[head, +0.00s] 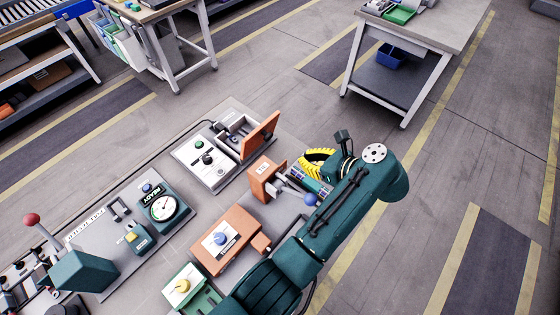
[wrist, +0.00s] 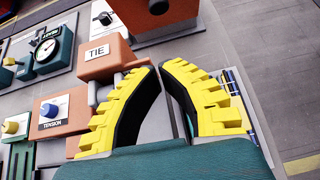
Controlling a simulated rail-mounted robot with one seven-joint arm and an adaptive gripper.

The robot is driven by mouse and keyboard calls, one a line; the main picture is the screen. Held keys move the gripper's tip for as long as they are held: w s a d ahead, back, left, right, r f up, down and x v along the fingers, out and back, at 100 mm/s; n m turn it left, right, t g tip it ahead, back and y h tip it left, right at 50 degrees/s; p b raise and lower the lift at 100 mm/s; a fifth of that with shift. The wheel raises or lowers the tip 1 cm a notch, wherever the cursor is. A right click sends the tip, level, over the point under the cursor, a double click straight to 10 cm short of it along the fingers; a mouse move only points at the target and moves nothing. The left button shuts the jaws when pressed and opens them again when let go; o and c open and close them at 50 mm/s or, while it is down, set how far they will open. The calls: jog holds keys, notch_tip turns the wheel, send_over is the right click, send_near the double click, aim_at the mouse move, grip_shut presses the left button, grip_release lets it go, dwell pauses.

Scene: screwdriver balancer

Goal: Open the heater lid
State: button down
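The heater appears to be the grey unit (head: 205,172) with a green knob and a black knob in the head view. Its orange lid (head: 261,135) stands raised and tilted at the unit's right side, with the grey compartment beside it uncovered. Part of an orange panel, likely this lid (wrist: 125,13), shows at the top of the wrist view. My gripper (wrist: 160,68) has yellow ribbed fingers whose tips come together with nothing between them. It also shows in the head view (head: 316,157), right of the lid and apart from it.
An orange TIE block (head: 264,178) with a blue-ball lever (head: 310,199) stands close to my gripper. An orange TENSION box (head: 228,241) and a dial gauge unit (head: 163,208) are further left. Open floor lies to the right.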

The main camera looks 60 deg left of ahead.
jog(key=a+r+b+x, duration=0.1)
jog(key=r+b+x, duration=0.1)
jog(key=x, duration=1)
jog(key=shift+s+a+b, duration=0.3)
jog(key=shift+s+a, duration=0.1)
jog(key=shift+a, duration=0.1)
